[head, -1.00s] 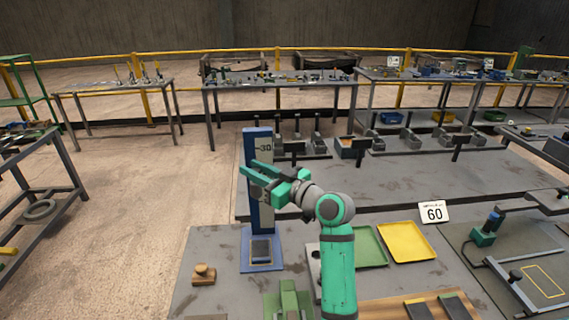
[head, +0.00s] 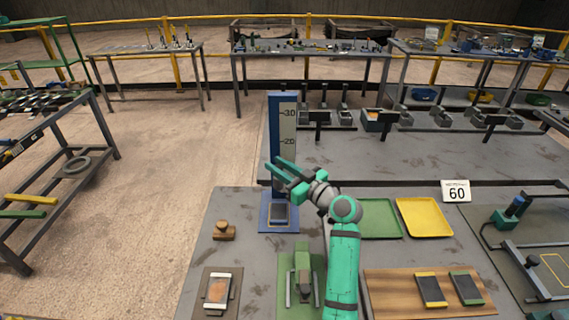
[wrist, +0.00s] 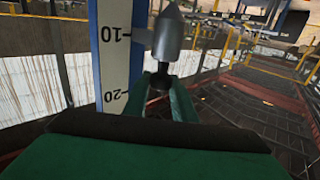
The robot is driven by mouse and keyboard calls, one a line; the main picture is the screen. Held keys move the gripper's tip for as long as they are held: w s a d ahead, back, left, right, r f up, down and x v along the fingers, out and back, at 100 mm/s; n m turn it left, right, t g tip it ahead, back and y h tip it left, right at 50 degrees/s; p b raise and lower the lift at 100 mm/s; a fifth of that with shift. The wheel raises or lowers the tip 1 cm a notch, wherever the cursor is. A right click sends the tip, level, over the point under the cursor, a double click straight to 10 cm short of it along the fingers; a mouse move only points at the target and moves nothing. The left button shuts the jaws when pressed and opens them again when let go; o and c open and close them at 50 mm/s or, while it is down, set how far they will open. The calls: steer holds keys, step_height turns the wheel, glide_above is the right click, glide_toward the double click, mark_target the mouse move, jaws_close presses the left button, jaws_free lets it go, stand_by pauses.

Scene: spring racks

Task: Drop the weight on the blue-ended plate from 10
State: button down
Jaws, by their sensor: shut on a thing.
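My gripper (head: 281,171) is beside the blue scale post (head: 274,130), below its 20 mark. In the wrist view my gripper (wrist: 163,85) is shut on the neck of a grey metal weight (wrist: 168,38) with a pointed end. The scale (wrist: 117,50) appears upside down there, and the weight's body is beside the 10 mark. The weight cannot be made out in the head view. A dark plate (head: 280,215) lies on the post's blue base (head: 278,228), under the gripper. Its end colour is too small to tell for sure.
A wooden board (head: 385,292) holds a yellow-ended plate (head: 431,289) and a green-ended plate (head: 466,288). Another plate (head: 218,291) lies at front left, near a green fixture (head: 303,275) and a wooden stamp (head: 224,232). Green (head: 380,219) and yellow (head: 425,218) trays are right.

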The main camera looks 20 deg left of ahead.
steer(key=shift+s, duration=0.1)
steer(key=c, duration=1.5)
jaws_free()
steer(key=shift+o, duration=0.2)
steer(key=shift+d, duration=0.1)
steer(key=shift+r, duration=0.15)
steer(key=shift+r, duration=0.3)
step_height(320, 180, up, 3)
steer(key=shift+f, duration=0.2)
steer(key=s+d+r, duration=0.2)
steer(key=s+r, duration=0.2)
steer(key=s, duration=0.2)
steer(key=s+d+r, duration=0.2)
steer(key=s+r, duration=0.3)
steer(key=s, duration=0.2)
steer(key=shift+d+r, duration=0.3)
steer(key=shift+d, duration=0.1)
